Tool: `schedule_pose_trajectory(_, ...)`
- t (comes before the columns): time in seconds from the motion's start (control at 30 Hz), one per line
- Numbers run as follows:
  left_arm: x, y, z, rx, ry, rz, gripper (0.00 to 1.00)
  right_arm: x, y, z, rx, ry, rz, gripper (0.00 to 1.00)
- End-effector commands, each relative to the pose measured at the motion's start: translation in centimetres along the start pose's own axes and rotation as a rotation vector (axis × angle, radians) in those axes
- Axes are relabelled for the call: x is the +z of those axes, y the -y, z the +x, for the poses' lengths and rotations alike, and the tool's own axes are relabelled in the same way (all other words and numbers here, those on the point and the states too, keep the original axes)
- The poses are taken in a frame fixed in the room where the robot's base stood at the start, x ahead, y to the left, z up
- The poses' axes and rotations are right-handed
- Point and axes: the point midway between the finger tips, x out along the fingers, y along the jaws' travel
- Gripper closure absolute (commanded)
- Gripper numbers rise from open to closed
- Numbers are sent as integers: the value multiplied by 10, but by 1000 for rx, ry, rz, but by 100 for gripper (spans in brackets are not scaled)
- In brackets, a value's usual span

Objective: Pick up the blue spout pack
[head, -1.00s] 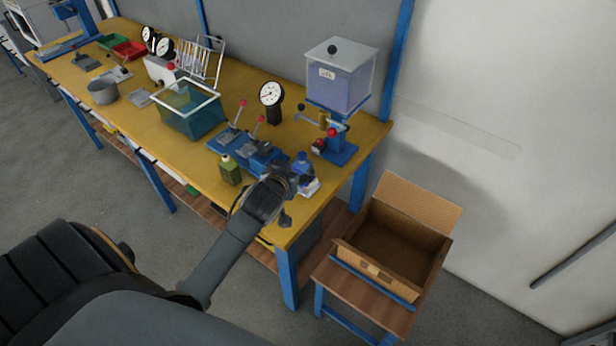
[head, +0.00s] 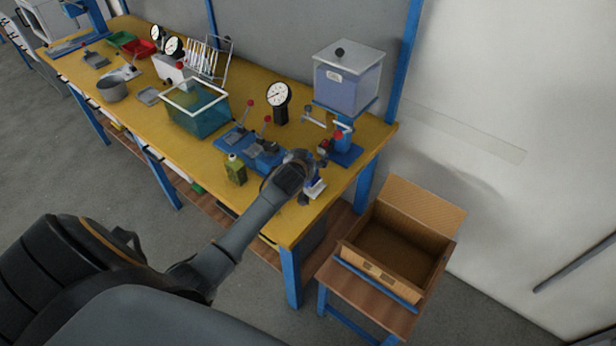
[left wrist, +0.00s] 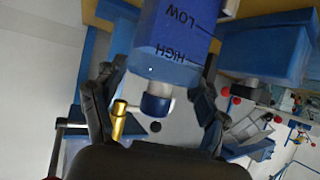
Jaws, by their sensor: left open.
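The blue spout pack (left wrist: 172,45) fills the top middle of the left wrist view, with LOW and HIGH marks reading upside down and a dark blue cap (left wrist: 156,103) toward the palm. My left gripper (left wrist: 157,75) is open, with one black finger on either side of the pack; I cannot tell whether they touch it. My right gripper is not in view.
A green bottle (head: 235,169) stands left of my gripper. Blue lever fixtures (head: 262,154), a round gauge (head: 278,96) and a blue stand with a clear tank (head: 347,82) are close behind. An open cardboard box (head: 400,240) sits on a low stand at right.

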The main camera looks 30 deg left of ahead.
Motion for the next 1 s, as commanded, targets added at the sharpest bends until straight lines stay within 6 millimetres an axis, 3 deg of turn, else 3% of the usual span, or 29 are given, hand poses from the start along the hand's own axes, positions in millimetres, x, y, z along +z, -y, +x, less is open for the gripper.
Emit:
schedule_pose_trajectory(0.17,0,0,15,0,0,0,27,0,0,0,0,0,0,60)
schedule_pose_trajectory(0.43,0,0,16,1,0,0,27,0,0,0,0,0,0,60)
schedule_pose_trajectory(0.8,1,0,16,0,1,0,100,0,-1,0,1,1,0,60)
schedule_pose_trajectory(1.0,2,0,16,0,3,-1,100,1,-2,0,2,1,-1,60)
